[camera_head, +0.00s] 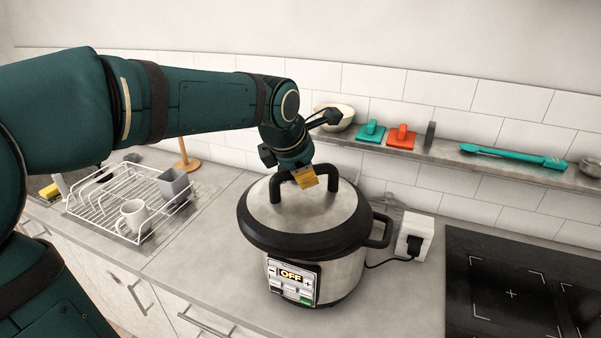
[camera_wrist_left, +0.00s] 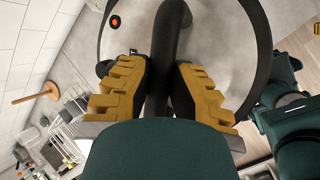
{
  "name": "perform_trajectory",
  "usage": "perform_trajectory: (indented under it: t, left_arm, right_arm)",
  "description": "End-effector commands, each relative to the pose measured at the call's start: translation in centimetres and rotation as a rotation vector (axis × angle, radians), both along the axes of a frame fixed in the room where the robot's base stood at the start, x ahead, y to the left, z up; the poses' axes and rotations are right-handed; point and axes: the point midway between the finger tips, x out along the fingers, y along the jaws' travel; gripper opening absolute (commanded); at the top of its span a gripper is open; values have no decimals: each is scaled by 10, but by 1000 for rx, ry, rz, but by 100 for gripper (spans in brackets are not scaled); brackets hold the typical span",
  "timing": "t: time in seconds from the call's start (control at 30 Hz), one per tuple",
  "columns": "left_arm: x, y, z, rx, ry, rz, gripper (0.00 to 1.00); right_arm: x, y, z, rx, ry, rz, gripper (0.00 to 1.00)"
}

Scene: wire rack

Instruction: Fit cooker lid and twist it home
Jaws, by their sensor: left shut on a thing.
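The cooker (camera_head: 341,272) stands on the counter, a steel pot with a front panel reading OFF. Its lid (camera_head: 260,204), steel with a black rim, sits on top and looks level. I cannot tell whether it is locked. My left gripper (camera_head: 305,178) is at the lid's black arched handle (camera_head: 332,200). In the left wrist view the yellow ridged fingers (camera_wrist_left: 160,95) lie on either side of the handle (camera_wrist_left: 168,60) and are shut on it. The lid (camera_wrist_left: 215,45) fills the area behind it. My right gripper is not in view.
A wire rack (camera_head: 100,205) with a white mug (camera_head: 132,214) and grey cup (camera_head: 174,184) stands left. A wall socket (camera_head: 414,238) with a plug is right of the cooker, beside a black hob (camera_head: 510,290). A shelf (camera_head: 440,150) runs behind.

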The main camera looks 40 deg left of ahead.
Motion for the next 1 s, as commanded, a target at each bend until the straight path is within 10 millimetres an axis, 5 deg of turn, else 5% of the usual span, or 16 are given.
perform_trajectory:
  t: [1.0]
  left_arm:
    - [55,0,-1,1,-6,-3,0]
  right_arm:
    - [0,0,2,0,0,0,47]
